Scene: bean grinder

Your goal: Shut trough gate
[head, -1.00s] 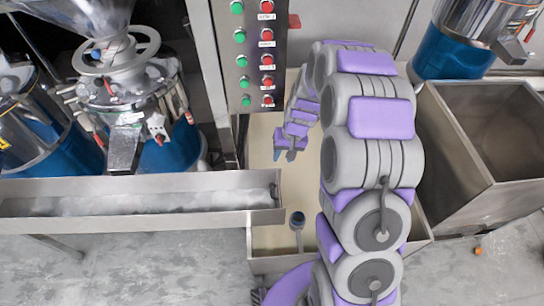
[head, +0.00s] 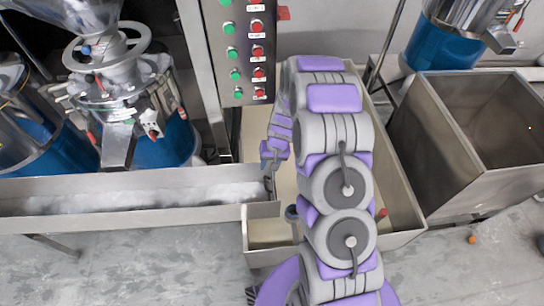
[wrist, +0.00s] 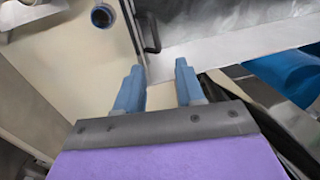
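The metal trough (head: 120,217) runs in from the left and holds pale, whitish material. Its gate (head: 271,186) is at the right end, a thin plate partly hidden by my gripper in the head view. In the wrist view, the gate (wrist: 132,25) has a dark handle (wrist: 153,34) on the trough side. My gripper (wrist: 160,66) is open and empty, its two blue fingers just short of the handle and gate. In the head view my gripper (head: 268,160) hangs by the trough's right end. I cannot tell how far the gate stands open.
A cream-floored metal bin (head: 268,231) lies below the trough's end, with a dark-topped scoop-like item (head: 291,213) in it. A button panel (head: 242,60) stands behind. Grinders with blue bases (head: 165,145) are at left. An empty metal hopper (head: 440,150) stands at right.

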